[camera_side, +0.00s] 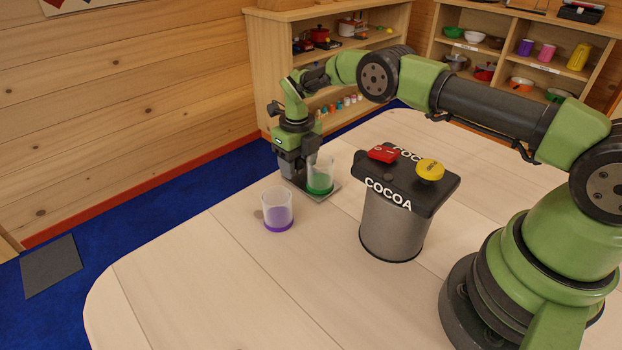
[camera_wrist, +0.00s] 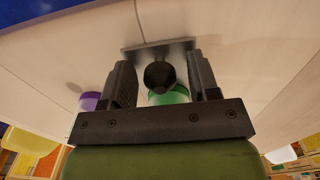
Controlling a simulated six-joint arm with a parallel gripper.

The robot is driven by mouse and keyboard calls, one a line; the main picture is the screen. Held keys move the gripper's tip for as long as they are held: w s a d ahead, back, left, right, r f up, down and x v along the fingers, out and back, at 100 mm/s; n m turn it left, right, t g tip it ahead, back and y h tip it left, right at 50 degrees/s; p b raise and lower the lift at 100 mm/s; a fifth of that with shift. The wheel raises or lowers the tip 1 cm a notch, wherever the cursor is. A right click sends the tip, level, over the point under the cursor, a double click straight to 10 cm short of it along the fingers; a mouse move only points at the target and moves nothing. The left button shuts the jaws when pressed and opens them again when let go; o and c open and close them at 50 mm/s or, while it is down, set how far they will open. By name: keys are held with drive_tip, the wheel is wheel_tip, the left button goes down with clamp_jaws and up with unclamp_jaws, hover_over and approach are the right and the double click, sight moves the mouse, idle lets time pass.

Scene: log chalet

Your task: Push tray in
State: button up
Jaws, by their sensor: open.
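The tray (camera_side: 322,198) is a flat grey plate low on the table, left of the cocoa machine (camera_side: 394,222). A clear cup with a green base (camera_side: 321,180) stands on it. My gripper (camera_side: 293,172) points down over the tray's left part, close beside the green cup, and hides some of the tray. In the wrist view the fingers of my gripper (camera_wrist: 162,72) are apart. The tray (camera_wrist: 132,50) shows beyond them, and the green cup (camera_wrist: 168,98) shows partly between them. A dark round part between the fingers hides some of both. I cannot tell whether a finger touches the cup or tray.
A clear cup with a purple base (camera_side: 278,211) stands on the table to the left front of the tray. The machine's black top has a red switch (camera_side: 383,153) and a yellow button (camera_side: 430,169). The table's front left is clear. Shelves (camera_side: 335,72) stand behind.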

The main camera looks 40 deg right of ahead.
drive_tip(key=c, duration=0.9)
drive_tip(key=shift+s, duration=1.75)
drive_tip(key=o, duration=0.9)
drive_tip(key=shift+r, duration=3.05)
